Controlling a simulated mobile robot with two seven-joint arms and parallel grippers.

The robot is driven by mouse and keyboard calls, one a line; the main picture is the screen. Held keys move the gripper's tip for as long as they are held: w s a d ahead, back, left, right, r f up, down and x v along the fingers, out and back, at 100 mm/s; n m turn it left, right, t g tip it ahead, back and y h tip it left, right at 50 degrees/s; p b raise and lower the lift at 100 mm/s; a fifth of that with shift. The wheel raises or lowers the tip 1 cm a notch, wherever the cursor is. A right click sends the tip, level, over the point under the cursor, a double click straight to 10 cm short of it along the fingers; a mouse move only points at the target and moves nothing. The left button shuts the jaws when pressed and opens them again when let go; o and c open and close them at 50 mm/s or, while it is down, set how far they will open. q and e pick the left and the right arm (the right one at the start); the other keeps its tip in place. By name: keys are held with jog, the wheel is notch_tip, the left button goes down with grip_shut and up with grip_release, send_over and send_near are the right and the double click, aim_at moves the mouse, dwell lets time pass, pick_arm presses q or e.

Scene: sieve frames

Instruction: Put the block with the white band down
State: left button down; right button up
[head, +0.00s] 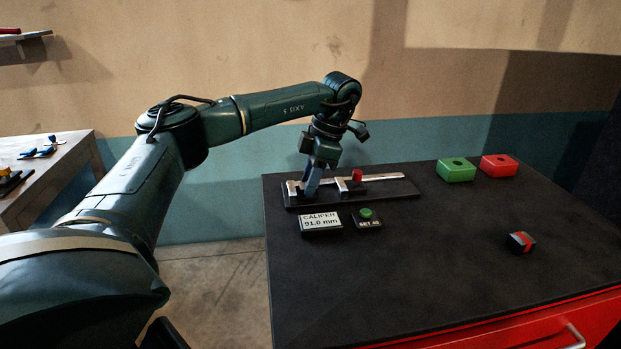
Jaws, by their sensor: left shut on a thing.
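My left gripper (312,190) points down over the caliper (390,178), between its fixed jaw at the left and the slider with the red knob (357,175). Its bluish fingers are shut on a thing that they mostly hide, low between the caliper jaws. I cannot make out a white band on it, nor whether it touches the caliper base. Another dark block (522,241), with a red band, lies apart at the right of the dark table (430,270). My right gripper is not in view.
A display (321,222) reads CALIPER 91.0 mm, beside a box with a green button (366,214). A green box (456,169) and a red box (499,166), each with a hole on top, stand at the back right. The table's middle and front are clear.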

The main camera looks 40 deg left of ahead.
pick_arm(q)
jog(key=shift+f, duration=0.15)
jog(key=c, duration=1.1)
grip_release()
jog(key=v, duration=1.2)
